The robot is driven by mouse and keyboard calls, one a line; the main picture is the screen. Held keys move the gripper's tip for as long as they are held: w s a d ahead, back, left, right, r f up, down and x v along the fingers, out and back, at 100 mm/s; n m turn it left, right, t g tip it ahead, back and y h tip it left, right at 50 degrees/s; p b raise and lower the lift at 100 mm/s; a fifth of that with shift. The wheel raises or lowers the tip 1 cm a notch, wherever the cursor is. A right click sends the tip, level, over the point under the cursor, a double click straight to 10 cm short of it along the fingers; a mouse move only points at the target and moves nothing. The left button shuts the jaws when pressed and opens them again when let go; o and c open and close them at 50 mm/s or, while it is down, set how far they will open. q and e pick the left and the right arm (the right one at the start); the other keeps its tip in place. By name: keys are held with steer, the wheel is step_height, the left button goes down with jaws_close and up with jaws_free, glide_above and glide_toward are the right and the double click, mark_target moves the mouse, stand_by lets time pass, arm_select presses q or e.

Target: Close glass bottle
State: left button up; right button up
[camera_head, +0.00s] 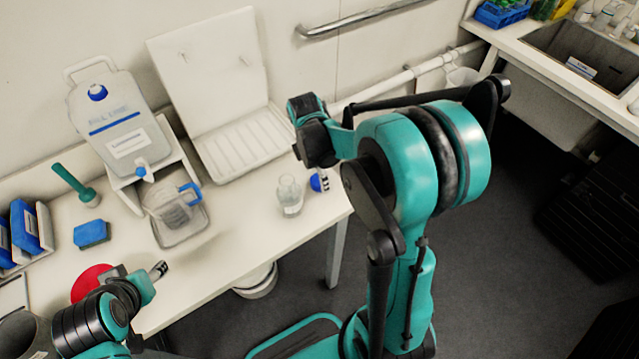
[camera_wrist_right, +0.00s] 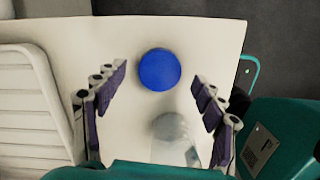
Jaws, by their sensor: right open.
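A clear glass bottle (camera_head: 290,196) stands upright on the white table, near its right end. A blue cap (camera_head: 319,181) lies on the table just to the right of the bottle. In the right wrist view the round blue cap (camera_wrist_right: 159,70) sits between and beyond my open fingers, and the bottle (camera_wrist_right: 175,135) shows nearer, between the fingers. My right gripper (camera_wrist_right: 160,95) is open and empty above them; in the head view it is mostly hidden by my arm. My left gripper (camera_head: 158,270) is over the table's front left; its jaw state is unclear.
A carboy (camera_head: 115,115) on a stand, a clear pitcher (camera_head: 172,205) in a tray and a white drying rack (camera_head: 245,143) stand at the back. A blue sponge (camera_head: 91,234) and red disc (camera_head: 92,284) lie left. The table's front middle is clear.

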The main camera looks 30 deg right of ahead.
steer(key=shift+d+f, duration=0.1)
steer(key=shift+f, duration=0.65)
steer(key=shift+c, duration=0.3)
steer(key=c, duration=0.9)
steer(key=shift+o, duration=0.2)
